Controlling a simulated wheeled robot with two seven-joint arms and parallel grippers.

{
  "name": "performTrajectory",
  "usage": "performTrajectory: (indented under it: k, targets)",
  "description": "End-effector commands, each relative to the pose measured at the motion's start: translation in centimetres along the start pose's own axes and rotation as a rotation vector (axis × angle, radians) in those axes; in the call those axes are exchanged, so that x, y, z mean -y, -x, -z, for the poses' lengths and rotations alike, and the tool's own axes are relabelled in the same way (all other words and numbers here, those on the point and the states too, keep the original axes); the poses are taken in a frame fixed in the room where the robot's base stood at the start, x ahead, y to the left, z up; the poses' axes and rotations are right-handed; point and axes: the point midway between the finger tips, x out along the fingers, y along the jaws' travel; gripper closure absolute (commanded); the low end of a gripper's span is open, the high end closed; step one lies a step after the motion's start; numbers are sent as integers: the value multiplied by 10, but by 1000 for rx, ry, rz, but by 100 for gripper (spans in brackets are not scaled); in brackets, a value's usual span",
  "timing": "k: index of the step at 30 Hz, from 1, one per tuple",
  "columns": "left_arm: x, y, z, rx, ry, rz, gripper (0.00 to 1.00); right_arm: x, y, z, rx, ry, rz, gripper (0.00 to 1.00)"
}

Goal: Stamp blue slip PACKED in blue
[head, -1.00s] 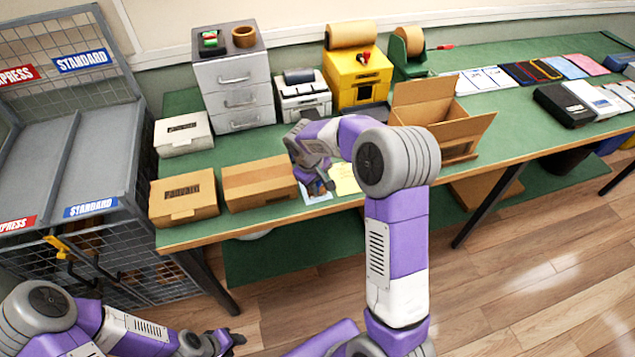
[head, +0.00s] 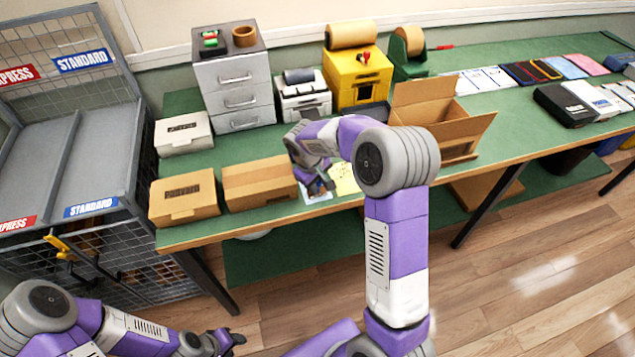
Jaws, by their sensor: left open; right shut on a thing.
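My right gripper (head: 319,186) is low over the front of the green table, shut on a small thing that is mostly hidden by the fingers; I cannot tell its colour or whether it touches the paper. Right under it lies a pale bluish slip (head: 316,198), partly covered by the gripper. A pale yellow slip (head: 345,181) lies just to its right, partly behind my arm. I cannot read any mark on either slip. My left gripper (head: 238,341) is open and empty, low at the bottom of the view, away from the table.
A closed brown carton (head: 258,183) stands just left of the slips, beside a labelled brown box (head: 184,197). An open carton (head: 440,120) stands to the right. Grey drawers (head: 235,85) and a yellow machine (head: 357,75) stand behind. The table's front edge is close to the slips.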

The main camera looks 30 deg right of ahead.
Motion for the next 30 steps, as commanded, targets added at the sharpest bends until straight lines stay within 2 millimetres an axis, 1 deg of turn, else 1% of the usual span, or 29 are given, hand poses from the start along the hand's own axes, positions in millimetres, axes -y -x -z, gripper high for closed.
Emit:
performTrajectory:
  k: [2,24,27,30]
  targets:
    - [-1,3,0,0,0,0,57,0,3,-1,5,1,2,90]
    - [-18,47,-2,0,0,0,57,-14,62,0,1,0,0,90]
    - [-19,51,-2,0,0,0,57,-15,68,0,1,0,0,90]
    - [-19,51,-2,0,0,0,57,-15,69,0,1,0,0,90]
